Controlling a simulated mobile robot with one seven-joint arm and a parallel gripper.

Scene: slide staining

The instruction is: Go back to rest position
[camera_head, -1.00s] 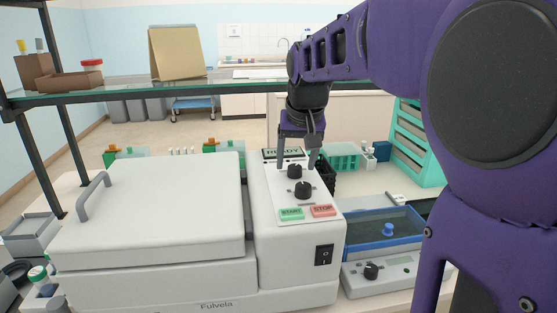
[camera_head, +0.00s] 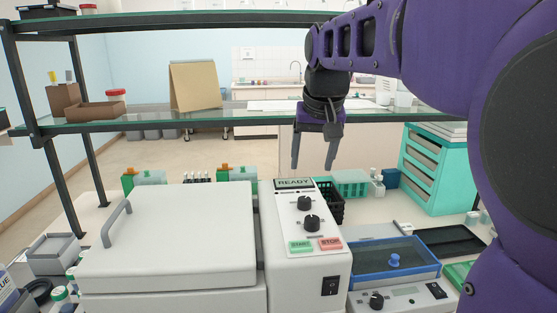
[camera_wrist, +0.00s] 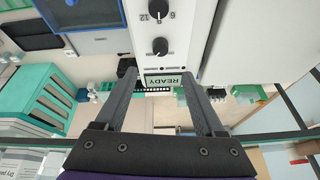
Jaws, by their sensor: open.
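My gripper (camera_head: 313,165) is open and empty in the head view, pointing down, above and behind the control panel of a white machine (camera_head: 168,225). Its two dark fingers are well apart with nothing between them. The machine's panel has a display reading READY (camera_head: 293,183), two black knobs, a green START button (camera_head: 300,246) and a red STOP button (camera_head: 331,243). In the wrist view the two fingers (camera_wrist: 163,85) reach toward the READY display (camera_wrist: 165,81), with the knobs beyond. The machine's lid is down.
A teal drawer unit (camera_head: 438,168) and a green rack (camera_head: 352,181) stand farther back.

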